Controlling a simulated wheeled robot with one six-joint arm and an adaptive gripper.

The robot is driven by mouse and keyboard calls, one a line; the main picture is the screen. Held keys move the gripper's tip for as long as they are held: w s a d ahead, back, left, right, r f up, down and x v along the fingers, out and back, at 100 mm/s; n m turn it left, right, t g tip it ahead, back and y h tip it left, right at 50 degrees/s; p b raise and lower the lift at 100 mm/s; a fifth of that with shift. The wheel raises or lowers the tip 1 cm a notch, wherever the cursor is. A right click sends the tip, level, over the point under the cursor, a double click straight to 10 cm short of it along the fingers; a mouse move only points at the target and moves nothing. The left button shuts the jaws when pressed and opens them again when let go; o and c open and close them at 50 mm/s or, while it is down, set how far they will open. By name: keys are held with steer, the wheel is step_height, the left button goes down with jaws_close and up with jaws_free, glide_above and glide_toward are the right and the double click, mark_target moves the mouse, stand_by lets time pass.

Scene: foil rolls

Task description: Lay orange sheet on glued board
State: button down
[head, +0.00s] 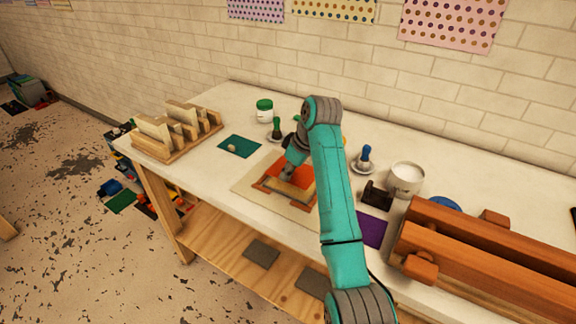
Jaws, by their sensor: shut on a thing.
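The orange sheet (302,174) is over the middle of the workbench, partly hidden by my gripper. The pale board (243,188) lies flat beneath and around it, with brown strips (286,198) along the front and side of its middle area. Glue on the board cannot be made out. My gripper (288,174) points down at the sheet and is shut on it; the fingertips are small and partly hidden. I cannot tell whether the sheet touches the board or hovers just above it.
A wooden rack (178,138) stands left, beside a green sheet (239,146) with a small grey piece. A green-lidded jar (264,111) stands behind.

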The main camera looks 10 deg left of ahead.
mark_target(290, 180)
steer(key=shift+f, duration=1.95)
steer(key=shift+f, duration=0.1)
stand_by(0.5)
steer(key=c, duration=0.7)
jaws_free()
steer(key=shift+r, duration=3.5)
steer(key=shift+s, duration=0.1)
